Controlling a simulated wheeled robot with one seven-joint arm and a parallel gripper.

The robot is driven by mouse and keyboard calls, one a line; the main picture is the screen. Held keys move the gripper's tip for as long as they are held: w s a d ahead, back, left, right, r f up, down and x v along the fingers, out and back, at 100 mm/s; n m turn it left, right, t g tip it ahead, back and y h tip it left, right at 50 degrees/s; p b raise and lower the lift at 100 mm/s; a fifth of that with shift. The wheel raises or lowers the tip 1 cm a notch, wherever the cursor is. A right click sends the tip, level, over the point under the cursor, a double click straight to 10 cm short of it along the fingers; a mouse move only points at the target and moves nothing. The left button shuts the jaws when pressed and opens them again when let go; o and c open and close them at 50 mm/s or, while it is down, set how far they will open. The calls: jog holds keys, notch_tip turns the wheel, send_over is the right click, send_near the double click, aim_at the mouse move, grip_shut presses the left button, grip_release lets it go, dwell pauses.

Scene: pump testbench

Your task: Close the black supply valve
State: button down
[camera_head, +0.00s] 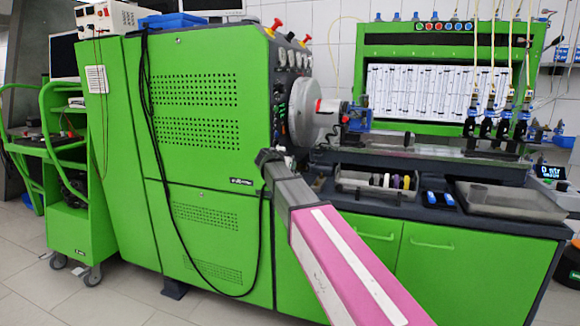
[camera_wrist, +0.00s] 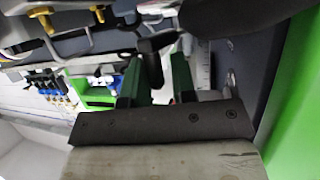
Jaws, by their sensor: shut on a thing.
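The black supply valve's handle (camera_wrist: 157,42) shows in the wrist view as a dark lever with a stem reaching down between my gripper's fingers. My gripper (camera_wrist: 158,72) has two dark green fingers and is shut on this black handle, with one finger on each side. In the head view my gripper (camera_head: 268,157) is at the right edge of the green machine's front, below the large grey disc. The valve cannot be made out there; my gripper and arm hide that spot.
The green test bench cabinet (camera_head: 200,120) stands left of my gripper, with a black cable (camera_head: 160,160) hanging down its front. The grey disc (camera_head: 304,112) is above right. A metal tray (camera_head: 505,200) lies on the bench at right. The floor at front left is clear.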

jog(key=shift+d+f, duration=0.1)
jog(key=c, duration=1.1)
grip_release()
jog(key=v, duration=1)
jog(key=shift+s+r, duration=0.25)
